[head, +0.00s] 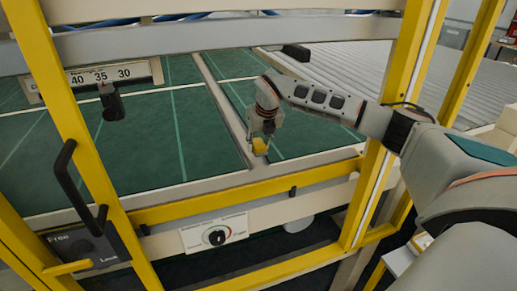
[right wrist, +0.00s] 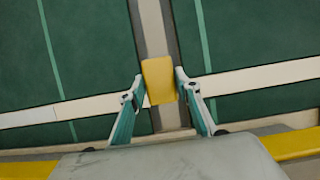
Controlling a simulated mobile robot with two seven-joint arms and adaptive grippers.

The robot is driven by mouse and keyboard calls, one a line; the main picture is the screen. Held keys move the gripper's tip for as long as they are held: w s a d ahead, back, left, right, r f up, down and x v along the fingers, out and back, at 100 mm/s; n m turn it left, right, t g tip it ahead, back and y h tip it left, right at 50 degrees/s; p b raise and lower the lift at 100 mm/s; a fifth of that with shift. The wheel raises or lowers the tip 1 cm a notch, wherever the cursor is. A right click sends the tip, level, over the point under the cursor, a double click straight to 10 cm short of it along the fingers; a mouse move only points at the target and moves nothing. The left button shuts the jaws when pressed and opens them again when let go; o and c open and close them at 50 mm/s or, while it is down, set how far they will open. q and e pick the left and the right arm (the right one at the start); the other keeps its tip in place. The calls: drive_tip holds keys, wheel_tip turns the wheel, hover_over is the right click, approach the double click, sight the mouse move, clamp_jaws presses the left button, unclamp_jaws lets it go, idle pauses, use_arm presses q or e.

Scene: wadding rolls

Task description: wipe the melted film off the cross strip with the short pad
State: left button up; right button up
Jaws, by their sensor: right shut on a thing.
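My right gripper (head: 262,137) is shut on a short yellow pad (head: 260,146). In the right wrist view the same pad (right wrist: 159,80) sits between the two fingertips of this gripper (right wrist: 159,88). The pad is over a grey strip (head: 222,100) that runs between two green panels, near the strip's front end. The strip (right wrist: 154,25) also shows in the right wrist view, with a paler middle and darker edges. I cannot tell whether the pad touches it. I cannot make out melted film for certain. My left gripper is not in view.
Yellow frame posts (head: 370,185) and a yellow front rail (head: 230,202) surround the opening. A grey bar (head: 210,40) crosses above. A black handle (head: 75,190) is at the left, a dial (head: 216,236) below. Green panels (head: 130,140) lie clear; grey rollers (head: 400,75) are behind.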

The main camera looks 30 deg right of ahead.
drive_tip(key=shift+r, duration=0.1)
drive_tip(key=shift+r, duration=1.5)
drive_tip(key=shift+d+f, duration=0.1)
